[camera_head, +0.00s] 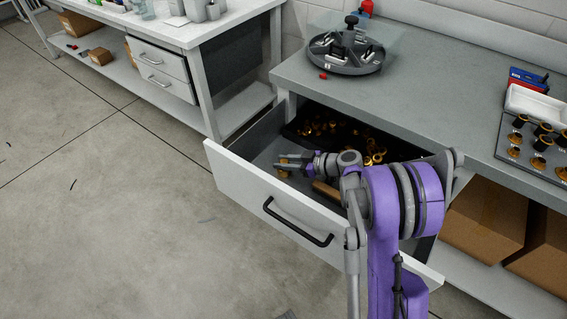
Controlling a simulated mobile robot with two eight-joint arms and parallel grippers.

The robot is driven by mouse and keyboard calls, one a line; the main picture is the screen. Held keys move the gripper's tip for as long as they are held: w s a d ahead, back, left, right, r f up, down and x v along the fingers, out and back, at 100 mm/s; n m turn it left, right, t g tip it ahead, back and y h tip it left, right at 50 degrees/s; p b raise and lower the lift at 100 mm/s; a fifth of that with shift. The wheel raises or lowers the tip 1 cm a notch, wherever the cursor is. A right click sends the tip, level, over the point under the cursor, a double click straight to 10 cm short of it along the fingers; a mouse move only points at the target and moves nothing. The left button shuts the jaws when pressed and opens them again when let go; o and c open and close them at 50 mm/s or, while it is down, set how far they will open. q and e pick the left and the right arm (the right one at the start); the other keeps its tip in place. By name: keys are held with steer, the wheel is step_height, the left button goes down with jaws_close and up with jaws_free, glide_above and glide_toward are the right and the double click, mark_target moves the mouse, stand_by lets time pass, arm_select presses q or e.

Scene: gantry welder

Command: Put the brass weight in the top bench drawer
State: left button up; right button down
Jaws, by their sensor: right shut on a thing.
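The bench drawer (242,187) is pulled open, with a white front and a black handle. My right arm reaches over it from the lower right. My right gripper (283,164) is inside the drawer opening, near its left front corner, shut on a small brass piece, which looks like the brass weight (284,173). The fingers partly hide it, and I cannot tell whether it touches the drawer floor. My left gripper is not in view.
The drawer also holds a dark tray of brass fittings (320,127) and a brown wooden piece (325,190). On the bench top (430,100) stand a round dark fixture (345,60) and a rack of brass-tipped parts (540,145). Cardboard boxes (485,220) sit below. The left floor is clear.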

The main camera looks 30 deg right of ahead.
steer(key=c, duration=0.6)
jaws_free()
steer(key=p+v, duration=0.2)
steer(key=v, duration=1)
